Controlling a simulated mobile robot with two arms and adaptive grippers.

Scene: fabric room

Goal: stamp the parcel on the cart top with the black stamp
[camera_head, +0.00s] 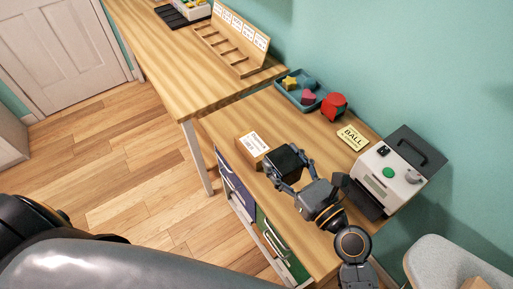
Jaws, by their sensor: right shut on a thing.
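The parcel (250,149) is a brown box with a white label (259,142) on its top. It sits near the front edge of the wooden cart top (232,122). My right gripper (291,171) is shut on the black stamp (283,158), a dark block between its fingers. The stamp is just right of the parcel in the picture and its edge overlaps the box. I cannot tell whether they touch. The stamp's underside is hidden. My left gripper is out of the picture.
A teal tray (292,97) holds coloured shapes. A red piece (334,104), a yellow BALL card (353,138) and a white machine with a green button (383,180) are on the cart top. A longer table (175,78) with a wooden rack (236,58) adjoins. The grey chair (445,262) is at lower right.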

